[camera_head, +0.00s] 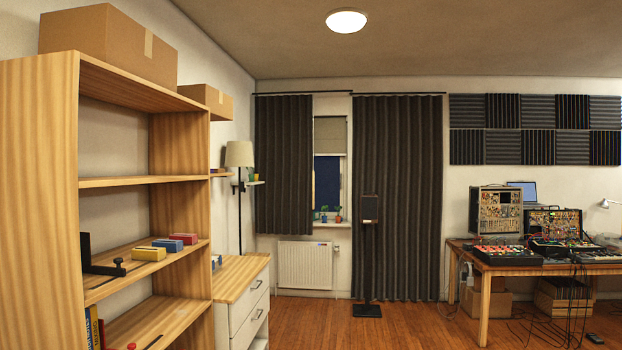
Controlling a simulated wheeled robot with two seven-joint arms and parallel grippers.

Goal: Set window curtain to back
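Two dark grey pleated curtains hang on the back wall. The shorter left curtain (283,165) ends above a white radiator. The longer right curtain (410,200) reaches nearly to the floor. Between them a narrow strip of window (327,183) shows, dark outside, with a pale blind (330,134) partly lowered over its top. The curtains hide the rest of the window, if it extends behind them. Neither of my grippers is in view.
A wooden shelf (66,180) stands close on the left, beside a white drawer unit (249,313). A thin black stand (367,310) stands before the right curtain. A desk with electronics (540,266) is at right, cables below. The middle wooden floor (400,330) is clear.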

